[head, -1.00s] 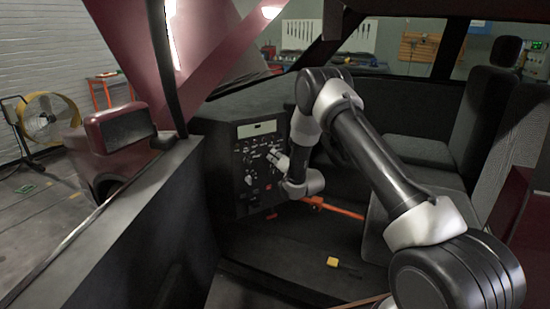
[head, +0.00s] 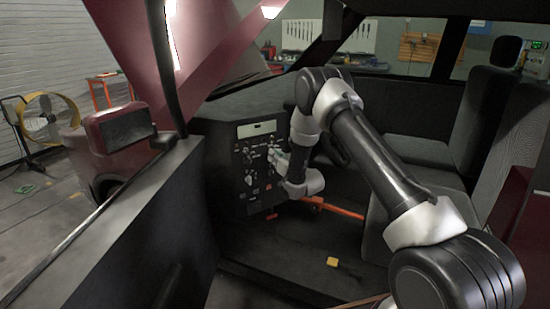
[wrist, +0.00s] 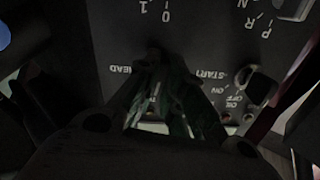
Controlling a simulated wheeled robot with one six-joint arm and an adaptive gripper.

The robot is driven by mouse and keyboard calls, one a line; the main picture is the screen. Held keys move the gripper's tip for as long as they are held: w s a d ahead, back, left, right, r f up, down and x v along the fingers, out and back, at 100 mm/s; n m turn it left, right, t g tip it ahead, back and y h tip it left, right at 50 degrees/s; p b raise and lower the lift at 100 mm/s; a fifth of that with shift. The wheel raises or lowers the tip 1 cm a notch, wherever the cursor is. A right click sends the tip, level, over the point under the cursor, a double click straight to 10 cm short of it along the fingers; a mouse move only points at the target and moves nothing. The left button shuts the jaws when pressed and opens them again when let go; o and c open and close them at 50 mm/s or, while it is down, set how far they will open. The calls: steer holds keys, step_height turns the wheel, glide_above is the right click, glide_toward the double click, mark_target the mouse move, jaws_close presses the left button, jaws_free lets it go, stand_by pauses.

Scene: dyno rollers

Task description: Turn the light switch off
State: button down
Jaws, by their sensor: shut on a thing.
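The dark control panel (head: 238,198) stands in the vehicle's front, with a pale display at its top. My gripper (head: 274,156) is at the panel's right part, among the small controls. In the wrist view my gripper (wrist: 160,68) has its greenish fingers close together at the panel, shut on a small dark switch (wrist: 153,48). Upside-down marks "0" and "1" are just past the fingertips. A partly covered label, "HEAD" and a "T", runs beside and behind the fingers. The fingers hide most of the switch, and its setting cannot be read.
In the wrist view an oil and start switch (wrist: 257,85) is close at the right, and a P-R-N selector (wrist: 293,8) is at the top right. In the head view the door (head: 130,225) is on the left and seats (head: 425,155) on the right. A yellow object (head: 333,262) lies on the floor.

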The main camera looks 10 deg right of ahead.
steer(key=shift+w+r+n, duration=0.15)
steer(key=shift+r+n, duration=0.05)
steer(key=shift+n, duration=0.9)
steer(key=c, duration=1.5)
jaws_free()
steer(key=shift+a, duration=0.1)
steer(key=shift+f, duration=0.1)
steer(key=v, duration=1.2)
steer(key=shift+f, duration=0.1)
